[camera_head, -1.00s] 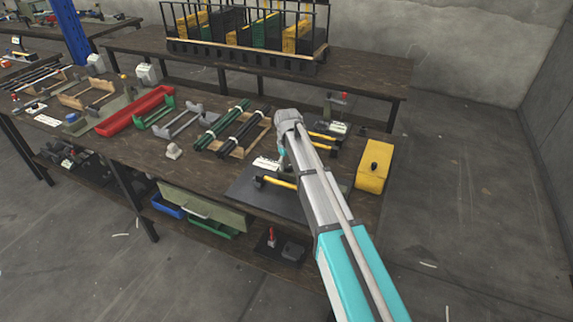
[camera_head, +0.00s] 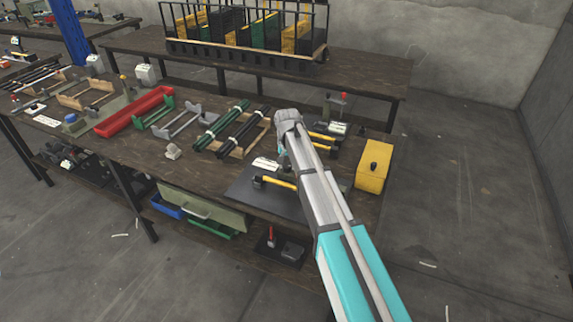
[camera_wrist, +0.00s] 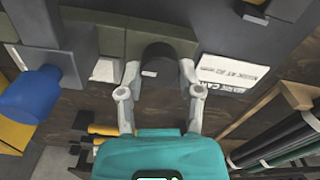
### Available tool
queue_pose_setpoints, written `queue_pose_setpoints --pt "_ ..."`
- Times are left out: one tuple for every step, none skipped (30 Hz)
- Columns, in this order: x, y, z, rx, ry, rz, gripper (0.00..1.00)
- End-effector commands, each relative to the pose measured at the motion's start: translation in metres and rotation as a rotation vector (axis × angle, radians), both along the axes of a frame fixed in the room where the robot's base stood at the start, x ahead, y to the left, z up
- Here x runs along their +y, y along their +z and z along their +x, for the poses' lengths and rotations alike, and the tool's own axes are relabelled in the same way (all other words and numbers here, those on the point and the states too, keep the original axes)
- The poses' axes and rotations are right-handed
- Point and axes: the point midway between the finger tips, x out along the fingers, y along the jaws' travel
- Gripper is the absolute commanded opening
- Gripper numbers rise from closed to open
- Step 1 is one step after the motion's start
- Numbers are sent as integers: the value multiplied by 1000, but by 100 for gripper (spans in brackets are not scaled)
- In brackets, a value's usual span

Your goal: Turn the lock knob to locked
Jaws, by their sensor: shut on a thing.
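In the wrist view a dark round knob (camera_wrist: 160,66) with a small white mark on its face stands out from a grey-green block (camera_wrist: 118,42). I take it for the lock knob. My gripper (camera_wrist: 160,74) is shut on it, one finger on each side. In the head view my arm's wrist (camera_head: 289,118) is over the right part of the workbench, and the fingers and the knob are hidden or too small to tell there. Whether the knob stands at locked cannot be read.
A blue cylinder (camera_wrist: 30,95) sticks out left of my gripper in the wrist view. A white printed card (camera_wrist: 232,73) lies to the right. In the head view a yellow box (camera_head: 373,166) stands right of my arm, and a red tray (camera_head: 135,111) lies farther left.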

Motion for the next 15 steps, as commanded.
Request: queue_pose_setpoints --pt "0 0 2 -4 -4 1 0" --pt "0 0 2 -4 -5 1 0" --pt "0 0 2 -4 -6 1 0" --pt "0 0 2 -4 -6 1 0" --pt "0 0 2 -4 -6 1 0" --pt "0 0 2 -4 -6 1 0" --pt "0 0 2 -4 -6 1 0" --pt "0 0 2 -4 -6 1 0" --pt "0 0 2 -4 -6 1 0" --pt "0 0 2 -4 -5 1 0" --pt "0 0 2 -4 -5 1 49" --pt "0 0 2 -5 -5 1 56" --pt "0 0 2 -4 -5 1 62" --pt "0 0 2 -4 -5 1 67" --pt "0 0 2 -3 -5 1 75"
